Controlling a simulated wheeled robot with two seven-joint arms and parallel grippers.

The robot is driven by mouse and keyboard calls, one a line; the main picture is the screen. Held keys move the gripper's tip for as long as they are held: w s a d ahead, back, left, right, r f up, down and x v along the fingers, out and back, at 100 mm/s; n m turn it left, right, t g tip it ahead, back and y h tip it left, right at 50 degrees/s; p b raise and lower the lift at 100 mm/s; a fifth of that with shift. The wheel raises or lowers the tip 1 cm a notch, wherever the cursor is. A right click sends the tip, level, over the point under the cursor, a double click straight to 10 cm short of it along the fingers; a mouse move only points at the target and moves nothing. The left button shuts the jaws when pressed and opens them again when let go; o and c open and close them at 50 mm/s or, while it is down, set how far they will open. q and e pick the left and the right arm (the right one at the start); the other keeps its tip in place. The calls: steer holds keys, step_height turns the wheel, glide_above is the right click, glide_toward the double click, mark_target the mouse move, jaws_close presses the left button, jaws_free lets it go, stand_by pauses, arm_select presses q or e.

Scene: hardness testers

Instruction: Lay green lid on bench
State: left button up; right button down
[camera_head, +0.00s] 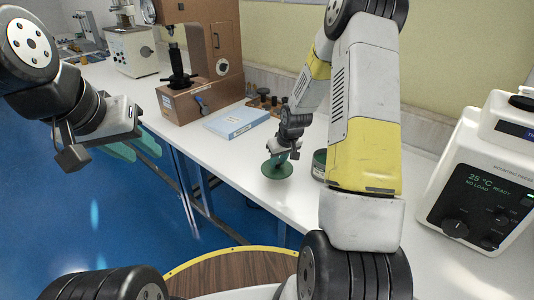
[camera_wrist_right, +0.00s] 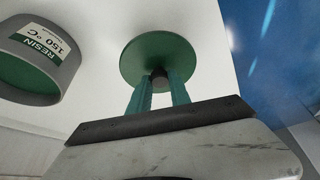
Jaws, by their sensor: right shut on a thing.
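The green lid (camera_head: 277,168) is a round disc with a dark knob (camera_wrist_right: 158,77). My right gripper (camera_head: 284,152) is shut on the knob, and its two green fingers (camera_wrist_right: 160,93) stand on either side of it in the right wrist view. The lid's disc (camera_wrist_right: 157,52) is over the white bench (camera_head: 258,188), close to its front edge; I cannot tell whether it touches the bench. The open grey resin pot (camera_wrist_right: 35,62), labelled "RESIN 150 °C", stands beside it, partly hidden by my right arm in the head view. My left gripper (camera_head: 78,146) hangs away from the bench; its jaw opening is unclear.
A blue book (camera_head: 237,122) and a brown stand with small dark pieces (camera_head: 263,101) lie behind the lid. A brown tester (camera_head: 205,65) stands further back. A white mounting press (camera_head: 480,175) stands at the right. Bench front left of the lid is clear.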

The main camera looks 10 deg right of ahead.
steer(key=shift+w+f, duration=0.1)
steer(key=shift+w, duration=1.05)
steer(key=shift+w+f, duration=0.2)
steer(key=shift+w, duration=0.1)
steer(key=shift+f, duration=1.55)
steer(key=c, duration=1.2)
jaws_free()
steer(key=shift+f, duration=0.15)
